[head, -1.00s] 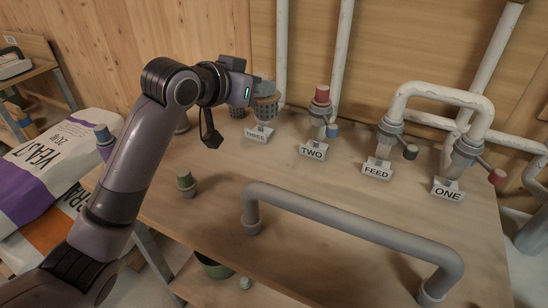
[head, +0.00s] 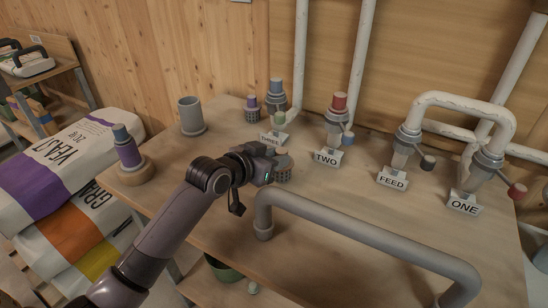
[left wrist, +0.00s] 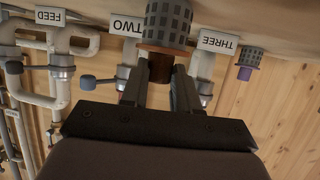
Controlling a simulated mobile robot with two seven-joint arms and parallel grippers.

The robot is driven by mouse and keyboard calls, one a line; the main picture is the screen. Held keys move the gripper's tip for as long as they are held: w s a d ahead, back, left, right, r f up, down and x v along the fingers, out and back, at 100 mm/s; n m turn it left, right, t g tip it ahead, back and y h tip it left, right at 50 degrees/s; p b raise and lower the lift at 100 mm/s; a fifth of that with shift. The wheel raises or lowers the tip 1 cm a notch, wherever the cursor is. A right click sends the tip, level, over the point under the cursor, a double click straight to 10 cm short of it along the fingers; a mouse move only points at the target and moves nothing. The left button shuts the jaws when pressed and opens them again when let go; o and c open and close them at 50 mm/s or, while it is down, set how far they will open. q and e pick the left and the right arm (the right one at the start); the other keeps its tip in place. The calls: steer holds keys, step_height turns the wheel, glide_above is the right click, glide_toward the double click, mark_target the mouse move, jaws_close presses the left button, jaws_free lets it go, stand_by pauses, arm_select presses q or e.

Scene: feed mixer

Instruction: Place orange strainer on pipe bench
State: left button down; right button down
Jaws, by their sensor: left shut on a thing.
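My left gripper (head: 268,165) is shut on the orange strainer, whose dark perforated part (head: 284,173) shows past the fingers. My right gripper is not in view.
The low grey pipe rail (head: 360,232) stands close to my gripper. Valves with signs THREE, TWO, FEED and ONE (head: 464,203) line the back. A purple-topped strainer (head: 251,108) and a grey cup (head: 191,117) stand at the back left. Bare wood shows around x-centre bench.

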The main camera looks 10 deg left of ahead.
arm_select(q)
steer(key=c, duration=0.8)
jaws_free()
steer(key=shift+f, duration=0.1)
steer(key=shift+c, duration=0.2)
steer(key=shift+r, duration=0.25)
steer(key=v, duration=1.2)
